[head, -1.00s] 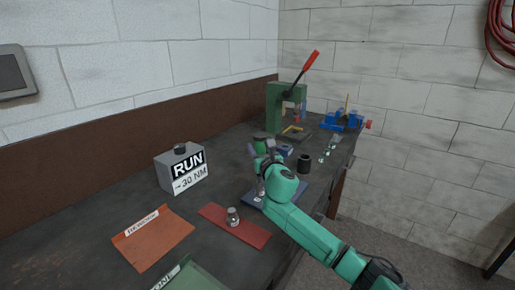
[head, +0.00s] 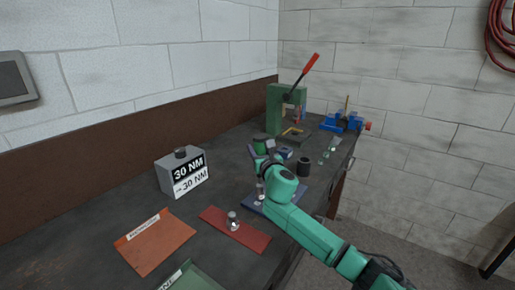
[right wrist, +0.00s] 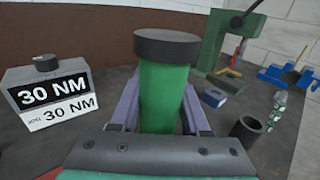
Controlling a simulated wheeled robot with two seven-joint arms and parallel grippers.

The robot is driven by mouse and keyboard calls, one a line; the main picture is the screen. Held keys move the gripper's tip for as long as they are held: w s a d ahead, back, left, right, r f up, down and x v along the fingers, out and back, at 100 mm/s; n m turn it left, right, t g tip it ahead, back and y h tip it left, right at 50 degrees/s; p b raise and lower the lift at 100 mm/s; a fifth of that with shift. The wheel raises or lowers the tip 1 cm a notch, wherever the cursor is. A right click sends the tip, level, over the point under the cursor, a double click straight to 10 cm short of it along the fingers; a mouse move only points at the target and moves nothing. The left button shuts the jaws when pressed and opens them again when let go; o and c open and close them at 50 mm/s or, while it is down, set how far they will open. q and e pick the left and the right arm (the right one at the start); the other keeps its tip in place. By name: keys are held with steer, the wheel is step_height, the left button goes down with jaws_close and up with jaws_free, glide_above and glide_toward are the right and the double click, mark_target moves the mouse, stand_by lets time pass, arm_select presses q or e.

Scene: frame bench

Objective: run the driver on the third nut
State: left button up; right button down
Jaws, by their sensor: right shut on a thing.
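My right gripper (head: 264,172) is shut on the driver, a green cylinder with a dark cap. The driver (right wrist: 163,95) stands between the fingers in the right wrist view, and its green body (head: 260,146) shows past the hand in the head view. The hand is over a dark blue plate (head: 286,208) on the bench. My arm and hand hide much of that plate, the driver's lower end and any nut under it. The grey torque box (head: 182,174) reads "30 NM" on its upper panel, and also shows in the right wrist view (right wrist: 50,92). My left gripper is not in view.
A red mat (head: 250,238) bears a small metal piece (head: 232,221). An orange labelled sheet (head: 155,243) and a green tray (head: 190,278) lie nearer. A black cup (head: 303,166), a green press (head: 274,112) and a blue vise (head: 340,123) stand beyond the hand.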

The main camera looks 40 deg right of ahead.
mark_target(260, 135)
step_height(260, 135, up, 5)
steer(key=p, duration=0.3)
steer(key=shift+s+f, duration=0.1)
steer(key=shift+f, duration=0.1)
steer(key=shift+r+p, duration=0.65)
steer(key=shift+p, duration=0.15)
